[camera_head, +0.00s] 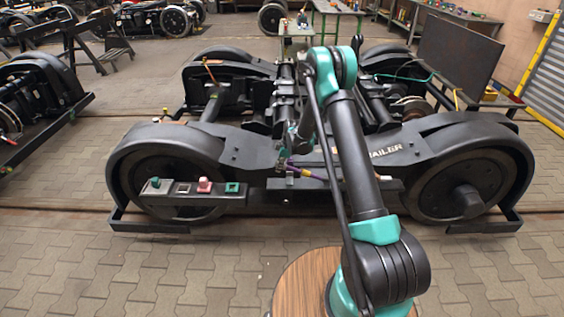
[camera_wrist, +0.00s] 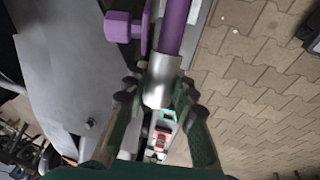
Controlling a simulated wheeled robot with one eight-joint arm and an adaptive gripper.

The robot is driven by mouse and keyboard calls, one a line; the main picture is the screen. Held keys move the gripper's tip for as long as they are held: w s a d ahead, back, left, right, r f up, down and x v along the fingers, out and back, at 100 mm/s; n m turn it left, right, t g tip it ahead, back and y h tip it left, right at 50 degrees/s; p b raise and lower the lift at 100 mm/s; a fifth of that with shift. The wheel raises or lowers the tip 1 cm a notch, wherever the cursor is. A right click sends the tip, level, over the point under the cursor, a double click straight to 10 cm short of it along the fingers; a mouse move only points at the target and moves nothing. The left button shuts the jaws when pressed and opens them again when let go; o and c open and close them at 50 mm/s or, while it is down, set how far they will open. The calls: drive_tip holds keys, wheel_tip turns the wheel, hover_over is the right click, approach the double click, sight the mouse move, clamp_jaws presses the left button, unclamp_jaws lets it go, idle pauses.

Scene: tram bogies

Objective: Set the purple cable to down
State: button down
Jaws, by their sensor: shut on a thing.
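The purple cable (camera_wrist: 173,28) runs down from the top of the wrist view and ends in a silver metal sleeve (camera_wrist: 158,88). My gripper (camera_wrist: 157,92) is shut on this sleeve, with one dark green finger on each side. In the head view the cable (camera_head: 306,173) shows as a short purple line at the front middle of the bogie. It lies nearly level there, tilting slightly down to the right. My arm hides part of this area.
A dark bar (camera_head: 180,200) with green and red blocks sticks out left of the cable; its red block (camera_wrist: 161,138) also shows below my fingers in the wrist view. The large black bogie (camera_head: 250,150) stands behind. The paved floor (camera_head: 120,270) in front is clear.

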drive_tip(key=f, duration=0.1)
drive_tip(key=a+f+h, duration=0.1)
drive_tip(key=f, duration=0.1)
drive_tip(key=f+h, duration=0.1)
drive_tip(key=f, duration=0.1)
drive_tip(key=shift+a, duration=0.3)
drive_tip(key=shift+f+h, duration=0.6)
drive_tip(key=shift+f, duration=0.05)
drive_tip(key=c, duration=1.2)
unclamp_jaws()
drive_tip(key=shift+r, duration=0.1)
drive_tip(key=r, duration=0.4)
drive_tip(key=s+r, duration=0.1)
drive_tip(key=r, duration=0.2)
drive_tip(key=s+r, duration=0.1)
drive_tip(key=r, duration=0.3)
drive_tip(key=shift+s+a+r, duration=0.15)
drive_tip(key=shift+a+r, duration=0.05)
drive_tip(key=shift+r, duration=0.1)
